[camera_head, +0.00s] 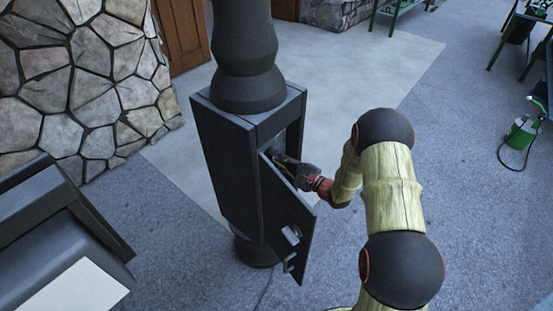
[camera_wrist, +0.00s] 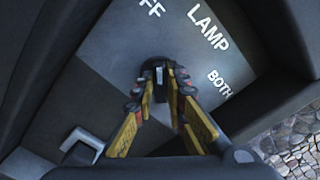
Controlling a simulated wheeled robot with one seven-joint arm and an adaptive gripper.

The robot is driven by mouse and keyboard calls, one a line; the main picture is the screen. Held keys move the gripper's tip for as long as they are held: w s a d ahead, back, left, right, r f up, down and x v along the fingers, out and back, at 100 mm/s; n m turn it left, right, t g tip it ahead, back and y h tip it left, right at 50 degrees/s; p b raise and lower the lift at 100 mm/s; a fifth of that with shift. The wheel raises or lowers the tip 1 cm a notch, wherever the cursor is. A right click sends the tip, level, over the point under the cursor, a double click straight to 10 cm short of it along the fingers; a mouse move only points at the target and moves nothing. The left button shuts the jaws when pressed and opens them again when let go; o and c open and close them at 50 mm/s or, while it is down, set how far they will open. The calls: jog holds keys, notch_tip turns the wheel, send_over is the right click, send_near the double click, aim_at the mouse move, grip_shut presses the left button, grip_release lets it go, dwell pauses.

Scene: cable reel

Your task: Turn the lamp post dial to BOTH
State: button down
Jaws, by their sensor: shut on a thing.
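The lamp post (camera_head: 245,75) is dark and stands on a box-shaped base with its door (camera_head: 287,215) swung open. My gripper (camera_head: 287,167) reaches into the opening. In the wrist view a dark dial (camera_wrist: 153,66) sits on a grey panel (camera_wrist: 110,50). The panel's lettering reads LAMP and BOTH, with a cut-off "FF" at the top. The fingers of my gripper (camera_wrist: 160,92) are closed on the sides of the dial. A small pale mark shows on the dial; I cannot tell for certain which label it points to. The dial is hidden in the head view.
The open door hangs close beside my gripper, with a latch (camera_head: 291,235) on its face. A pale bracket-like part (camera_wrist: 85,140) shows at the lower left in the wrist view. A stone wall (camera_head: 85,80) stands at the left. A green object (camera_head: 521,133) sits far right.

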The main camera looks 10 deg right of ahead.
jog(key=m+p, duration=0.3)
jog(key=m, duration=0.2)
jog(key=shift+d+r, duration=0.1)
jog(key=shift+r, duration=0.05)
jog(key=shift+w+d+f+m+p, duration=0.1)
jog(key=shift+m+p, duration=1.1)
jog(key=shift+m, duration=1.25)
jog(key=shift+w+d+f+m+p, duration=0.1)
jog(key=shift+m+p, duration=1.1)
jog(key=shift+m, duration=1.2)
jog(key=shift+d+m+p, duration=0.1)
jog(key=shift+m+p, duration=1.1)
jog(key=shift+m, duration=1.25)
jog(key=c, duration=1.8)
grip_release()
